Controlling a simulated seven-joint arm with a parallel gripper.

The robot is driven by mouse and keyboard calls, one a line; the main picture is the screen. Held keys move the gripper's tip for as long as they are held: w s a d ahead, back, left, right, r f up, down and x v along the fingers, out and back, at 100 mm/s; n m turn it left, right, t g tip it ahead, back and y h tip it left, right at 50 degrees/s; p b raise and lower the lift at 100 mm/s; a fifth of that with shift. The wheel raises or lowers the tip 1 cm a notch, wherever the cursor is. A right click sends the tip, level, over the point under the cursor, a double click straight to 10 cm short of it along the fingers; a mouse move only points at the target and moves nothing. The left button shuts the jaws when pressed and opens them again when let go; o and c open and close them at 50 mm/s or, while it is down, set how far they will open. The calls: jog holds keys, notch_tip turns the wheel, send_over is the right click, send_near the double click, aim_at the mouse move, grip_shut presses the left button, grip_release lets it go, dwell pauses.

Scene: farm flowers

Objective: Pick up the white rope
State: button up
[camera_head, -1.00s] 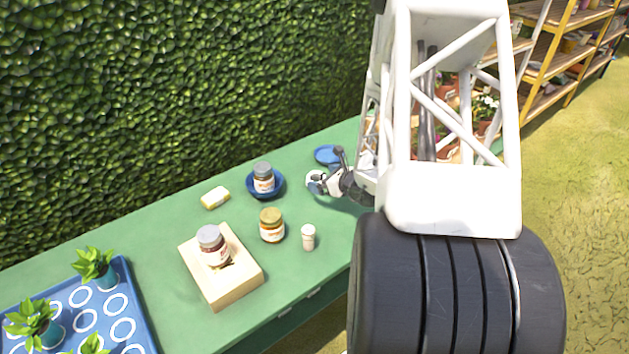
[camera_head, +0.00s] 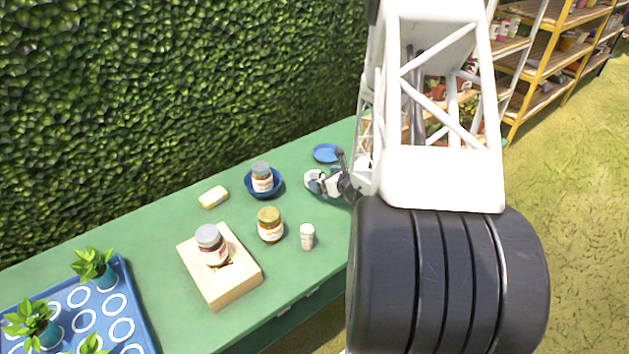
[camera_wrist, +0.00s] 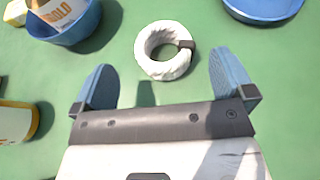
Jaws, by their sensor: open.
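The white rope (camera_wrist: 149,65) is a small coiled ring with a dark band on its right side. It lies flat on the green table, at the upper middle of the wrist view. My gripper (camera_wrist: 165,82) is open and empty, its two blue fingertips spread apart below the rope on the left and right. The rope is just beyond the gap between the fingers, not gripped. In the head view my gripper (camera_head: 326,184) is small, at the table's right part, and the rope beside it is hard to make out clearly.
A blue bowl with a jar (camera_wrist: 72,29) stands left of the rope, and a blue plate (camera_head: 326,153) lies beyond. A yellow-lidded jar (camera_head: 270,225), a white cup (camera_head: 307,236) and a wooden block (camera_head: 240,284) stand nearer. A hedge (camera_head: 180,90) rises behind the table.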

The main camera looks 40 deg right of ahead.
aim_at(315, 176)
jog(key=shift+w, duration=0.15)
jog(key=shift+x, duration=2.5)
jog(key=shift+d, duration=0.1)
jog(key=shift+c, duration=0.2)
jog(key=c, duration=1)
